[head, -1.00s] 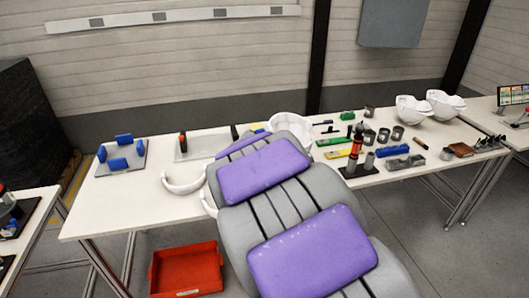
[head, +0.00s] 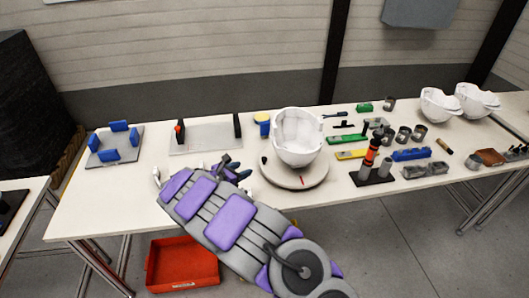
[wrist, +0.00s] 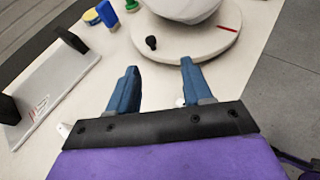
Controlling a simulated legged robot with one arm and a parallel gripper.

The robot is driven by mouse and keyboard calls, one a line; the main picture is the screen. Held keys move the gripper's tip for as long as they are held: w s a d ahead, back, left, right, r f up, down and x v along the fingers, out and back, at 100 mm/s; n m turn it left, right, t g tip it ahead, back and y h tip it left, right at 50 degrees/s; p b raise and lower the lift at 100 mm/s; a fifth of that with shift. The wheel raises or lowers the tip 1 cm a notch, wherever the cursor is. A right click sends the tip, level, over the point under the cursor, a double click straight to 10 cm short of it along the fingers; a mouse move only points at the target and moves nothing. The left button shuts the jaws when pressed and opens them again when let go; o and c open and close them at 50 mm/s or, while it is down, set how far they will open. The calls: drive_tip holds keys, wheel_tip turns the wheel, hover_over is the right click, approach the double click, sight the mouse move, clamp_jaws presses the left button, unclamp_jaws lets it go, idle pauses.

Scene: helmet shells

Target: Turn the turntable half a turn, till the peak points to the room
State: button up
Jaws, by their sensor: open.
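The turntable (head: 275,176) is a round pale disc near the table's front edge, with a dark knob (head: 264,160) at its left and a red mark (head: 301,181) at its front. A white helmet shell (head: 298,138) sits on it; I cannot tell which way its peak points. In the wrist view the turntable (wrist: 190,45), knob (wrist: 151,42) and shell's lower part (wrist: 185,10) show beyond the fingers. My gripper (wrist: 158,66) is open and empty, its blue fingers short of the knob. In the head view my gripper (head: 238,172) is left of the turntable.
Left are a grey plate with blue blocks (head: 117,145) and a grey plate with dark uprights (head: 205,138). A blue block with a yellow top (head: 262,124) stands behind the turntable. A red and black tool on a stand (head: 371,158) is right. A red bin (head: 182,265) is on the floor.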

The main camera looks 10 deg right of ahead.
drive_tip(key=a+f, duration=0.1)
drive_tip(key=n+b, duration=0.1)
drive_tip(key=b, duration=0.3)
approach(263, 158)
drive_tip(key=shift+y, duration=0.4)
drive_tip(key=x, duration=0.8)
drive_tip(key=shift+s+d, duration=0.25)
drive_tip(key=shift+w+d, duration=0.25)
drive_tip(key=shift+w, duration=0.15)
drive_tip(key=shift+c, duration=0.3)
clamp_jaws()
